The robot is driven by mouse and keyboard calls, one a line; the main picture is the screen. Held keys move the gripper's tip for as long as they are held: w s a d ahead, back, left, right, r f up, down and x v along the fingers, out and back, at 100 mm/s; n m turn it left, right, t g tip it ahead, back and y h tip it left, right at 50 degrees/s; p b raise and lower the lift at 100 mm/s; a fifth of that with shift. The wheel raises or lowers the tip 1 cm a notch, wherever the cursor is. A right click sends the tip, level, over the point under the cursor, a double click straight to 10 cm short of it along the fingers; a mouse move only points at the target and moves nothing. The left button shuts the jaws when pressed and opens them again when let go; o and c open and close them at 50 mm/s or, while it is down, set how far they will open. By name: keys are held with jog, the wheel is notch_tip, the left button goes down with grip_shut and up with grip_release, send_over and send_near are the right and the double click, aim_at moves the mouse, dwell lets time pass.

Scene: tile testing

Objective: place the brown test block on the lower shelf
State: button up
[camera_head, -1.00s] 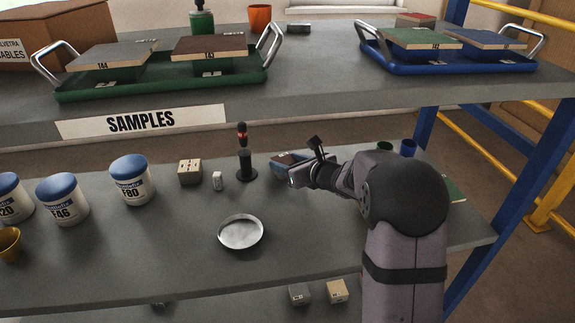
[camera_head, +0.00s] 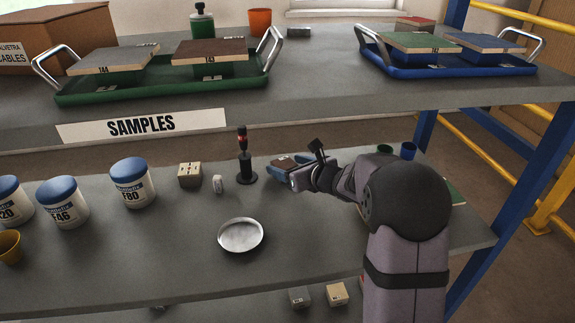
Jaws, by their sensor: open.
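A piece with a brown top (camera_head: 283,162) lies on the middle shelf at the tip of my arm, with blue showing beside it. It is partly hidden by my gripper (camera_head: 288,176), and I cannot tell whether the two touch. My gripper is open and points left; its fingers are hard to make out. A brown-topped tile (camera_head: 210,50) also sits on a block in the green tray on the upper shelf. A grey block (camera_head: 299,296) and a tan block (camera_head: 337,293) stand on the lowest shelf, seen below the middle shelf's front edge.
A black stand with a red-banded tool (camera_head: 245,166), a beige block (camera_head: 190,175) and a round metal dish (camera_head: 241,236) are left of my gripper. Blue-lidded tubs (camera_head: 132,184) stand farther left. The upper shelf (camera_head: 330,88) overhangs the back.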

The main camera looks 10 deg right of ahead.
jog(key=p+v, duration=0.1)
jog(key=v, duration=1)
jog(key=shift+s+d+r, duration=0.1)
jog(key=shift+s+d, duration=0.05)
jog(key=shift+s, duration=0.15)
